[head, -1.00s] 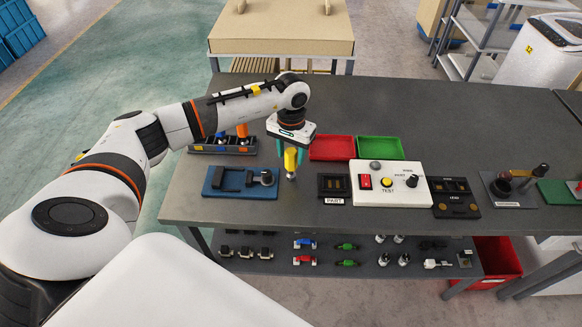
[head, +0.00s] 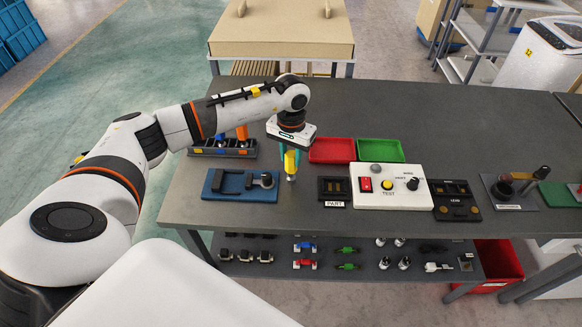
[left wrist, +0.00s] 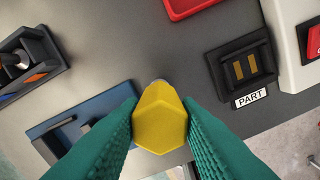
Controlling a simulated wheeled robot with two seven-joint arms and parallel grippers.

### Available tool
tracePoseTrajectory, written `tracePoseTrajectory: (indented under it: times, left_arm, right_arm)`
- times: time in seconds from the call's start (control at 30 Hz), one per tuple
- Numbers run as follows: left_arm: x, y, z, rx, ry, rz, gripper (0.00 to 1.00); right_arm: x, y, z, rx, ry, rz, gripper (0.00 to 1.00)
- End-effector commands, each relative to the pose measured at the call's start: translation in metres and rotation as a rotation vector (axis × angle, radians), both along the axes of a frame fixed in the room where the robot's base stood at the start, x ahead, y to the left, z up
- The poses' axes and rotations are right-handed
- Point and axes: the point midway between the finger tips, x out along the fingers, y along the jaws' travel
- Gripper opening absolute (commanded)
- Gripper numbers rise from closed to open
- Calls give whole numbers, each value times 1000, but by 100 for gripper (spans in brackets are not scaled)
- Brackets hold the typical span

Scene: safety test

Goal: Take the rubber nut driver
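The nut driver with the yellow handle (head: 290,163) hangs upright, tip down, over the grey table. My left gripper (head: 291,157) is shut on its handle. In the left wrist view the yellow handle end (left wrist: 160,118) sits between the two green ribbed fingers (left wrist: 160,125), which touch it on both sides. The driver's metal tip is near the tabletop; I cannot tell whether it touches. My right gripper is not in view.
The tool rack (head: 222,149) with blue and orange handles stands behind left. A blue fixture (head: 228,196) lies left of the driver, the black PART tray (head: 334,190) right. Red (head: 331,150) and green (head: 382,150) trays and the white TEST box (head: 405,190) stand further right.

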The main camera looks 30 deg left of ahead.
Motion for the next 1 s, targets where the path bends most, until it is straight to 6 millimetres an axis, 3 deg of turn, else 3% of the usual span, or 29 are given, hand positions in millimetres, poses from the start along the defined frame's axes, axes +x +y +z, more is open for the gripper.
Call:
tracePoseTrajectory:
  times: [0.03, 0.13, 0.17, 0.37, 1.0]
  left_arm:
    - [0, 0, 0, 0, 0, 0, 21]
    - [0, 0, 0, 0, 0, 0, 5]
    - [0, 0, 0, 0, -1, 0, 4]
    - [0, 0, 7, 0, -2, 0, 4]
    - [0, 0, 58, 0, -1, 0, 4]
  right_arm:
    - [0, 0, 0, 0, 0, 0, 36]
    - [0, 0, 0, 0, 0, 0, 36]
    - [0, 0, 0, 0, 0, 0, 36]
    - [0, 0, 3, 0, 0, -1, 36]
    - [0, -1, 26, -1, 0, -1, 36]
